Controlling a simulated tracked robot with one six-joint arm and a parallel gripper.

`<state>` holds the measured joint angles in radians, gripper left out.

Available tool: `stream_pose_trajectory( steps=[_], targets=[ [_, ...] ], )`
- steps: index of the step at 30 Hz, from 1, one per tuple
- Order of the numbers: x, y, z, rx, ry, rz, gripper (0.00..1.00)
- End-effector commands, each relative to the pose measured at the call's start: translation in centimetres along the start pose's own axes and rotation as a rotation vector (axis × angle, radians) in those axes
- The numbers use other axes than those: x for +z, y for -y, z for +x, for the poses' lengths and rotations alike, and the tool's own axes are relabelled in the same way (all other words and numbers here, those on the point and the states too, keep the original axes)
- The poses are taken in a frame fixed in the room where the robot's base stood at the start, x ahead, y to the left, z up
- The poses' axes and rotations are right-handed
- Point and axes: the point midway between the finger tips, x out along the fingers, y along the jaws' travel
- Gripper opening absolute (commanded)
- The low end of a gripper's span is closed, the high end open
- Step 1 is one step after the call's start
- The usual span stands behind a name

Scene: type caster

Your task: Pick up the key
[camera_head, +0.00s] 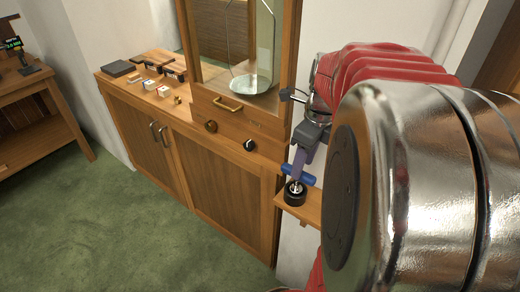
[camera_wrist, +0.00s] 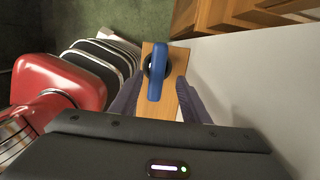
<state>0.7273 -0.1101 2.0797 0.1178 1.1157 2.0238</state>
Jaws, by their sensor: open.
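A blue handle (camera_head: 307,175), which I take to be the key, stands over a black round base (camera_head: 295,197) on a small wooden shelf (camera_head: 311,208). In the wrist view the blue handle (camera_wrist: 156,68) lies lengthwise between the two purple-grey fingers of my gripper (camera_wrist: 160,82), over the dark base on the shelf (camera_wrist: 181,57). My gripper (camera_head: 298,163) is open and points down at it in the head view. Gaps show on both sides of the handle in the wrist view. The handle's lower part is partly hidden in the head view.
A wooden cabinet (camera_head: 225,185) with a glass-fronted case (camera_head: 237,50) stands left of the shelf. Small blocks and dark boxes (camera_head: 173,70) lie on its top. A white wall (camera_wrist: 240,75) is close on the right in the wrist view. Green floor (camera_head: 110,235) is clear at front left.

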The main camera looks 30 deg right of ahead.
Motion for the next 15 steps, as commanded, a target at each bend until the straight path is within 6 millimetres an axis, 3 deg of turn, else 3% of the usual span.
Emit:
stream_pose_trajectory(
  steps=[9, 15],
  targets=[
    [0.1, -0.7, 3.9, 0.004, -0.002, -0.001, 0.42],
    [0.1, -0.6, 4.9, 0.001, -0.001, -0.001, 0.42]
  ],
)
